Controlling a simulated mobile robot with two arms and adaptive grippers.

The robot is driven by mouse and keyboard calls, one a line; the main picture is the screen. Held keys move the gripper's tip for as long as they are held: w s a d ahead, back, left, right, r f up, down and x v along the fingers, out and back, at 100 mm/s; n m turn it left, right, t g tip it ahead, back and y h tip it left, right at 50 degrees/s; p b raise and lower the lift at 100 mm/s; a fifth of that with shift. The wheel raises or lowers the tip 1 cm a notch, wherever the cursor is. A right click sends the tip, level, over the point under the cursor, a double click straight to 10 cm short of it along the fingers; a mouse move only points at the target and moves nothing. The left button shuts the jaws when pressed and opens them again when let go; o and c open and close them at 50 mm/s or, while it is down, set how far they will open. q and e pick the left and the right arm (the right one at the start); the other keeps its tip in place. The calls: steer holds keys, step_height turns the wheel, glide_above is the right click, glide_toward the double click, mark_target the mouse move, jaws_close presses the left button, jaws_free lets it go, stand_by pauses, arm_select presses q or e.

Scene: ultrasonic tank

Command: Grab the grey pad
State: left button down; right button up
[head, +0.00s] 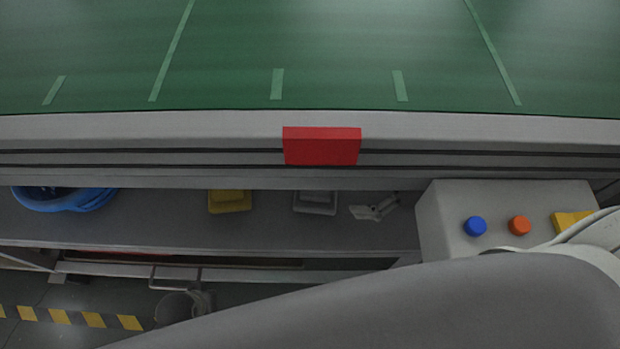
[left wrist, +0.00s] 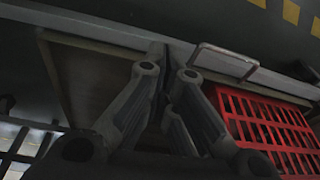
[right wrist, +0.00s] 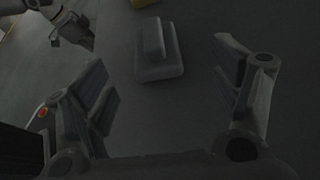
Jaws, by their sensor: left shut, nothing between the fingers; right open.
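The grey pad (head: 315,202) lies on the dark shelf under the green table, right of the yellow pad (head: 230,200). In the right wrist view the grey pad (right wrist: 160,58) shows as a stepped block ahead of my right gripper (right wrist: 168,92). That gripper is open and empty, with its fingers spread to either side, short of the pad. In the head view part of my right gripper (head: 375,209) shows just right of the pad. My left gripper (left wrist: 168,75) is shut and empty, low near a metal handle.
A blue basin (head: 65,200) stands on the shelf at left. A control box (head: 445,225) with blue and orange buttons stands at right. A red block (head: 322,147) is on the table's front edge. A red crate (left wrist: 265,125) is near my left gripper.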

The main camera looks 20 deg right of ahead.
mark_target(326, 194)
steer(key=b+x, duration=0.1)
steer(key=x, duration=0.4)
steer(key=shift+a+f, duration=0.1)
steer(key=shift+a, duration=0.3)
steer(key=shift+r+b+x, duration=0.2)
steer(key=shift+b+x, duration=0.4)
steer(key=shift+x, duration=1.75)
arm_select(q)
steer(key=w+v, duration=0.1)
steer(key=v, duration=0.6)
steer(key=shift+w+r+t, duration=0.3)
steer(key=shift+w+r, duration=0.3)
steer(key=shift+w, duration=0.05)
arm_select(e)
steer(key=shift+s+a, duration=0.15)
steer(key=shift+s, duration=0.05)
steer(key=c, duration=1.1)
arm_select(q)
steer(key=shift+w, duration=0.1)
arm_select(e)
steer(key=shift+r, duration=0.15)
